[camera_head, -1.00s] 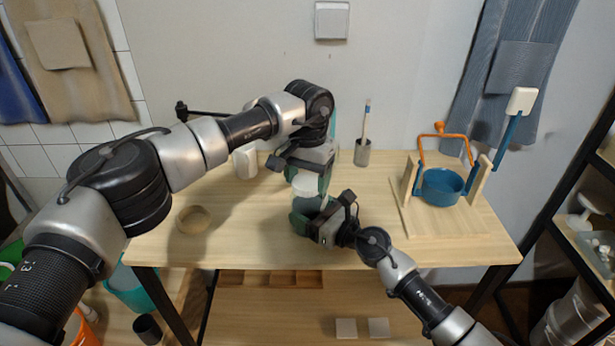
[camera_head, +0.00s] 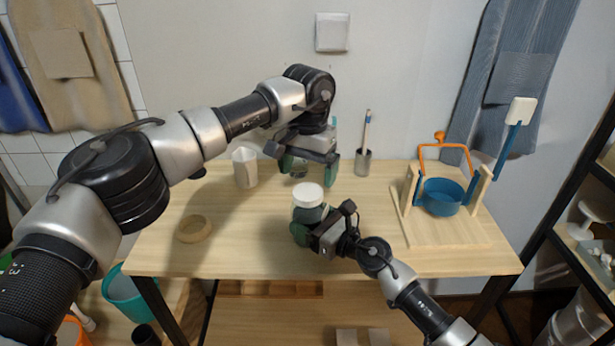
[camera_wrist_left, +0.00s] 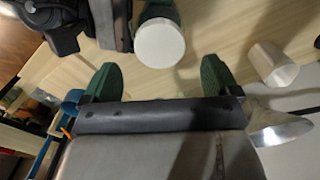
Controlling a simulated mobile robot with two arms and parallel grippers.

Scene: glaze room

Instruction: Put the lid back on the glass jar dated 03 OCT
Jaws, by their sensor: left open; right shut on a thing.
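The white round lid (camera_head: 308,194) sits on top of the glass jar (camera_head: 309,212) near the middle of the table. My right gripper (camera_head: 305,230) is shut on the jar, which looks upright; its fingers hide much of the glass. No date can be read. My left gripper (camera_head: 309,170) is open and empty, above and behind the lid. In the left wrist view the lid (camera_wrist_left: 160,43) shows as a white disc beyond and between the open fingertips (camera_wrist_left: 160,76), apart from them. Whether the lid is fully seated is too small to tell.
A steel cup (camera_head: 363,163) with a brush stands behind.

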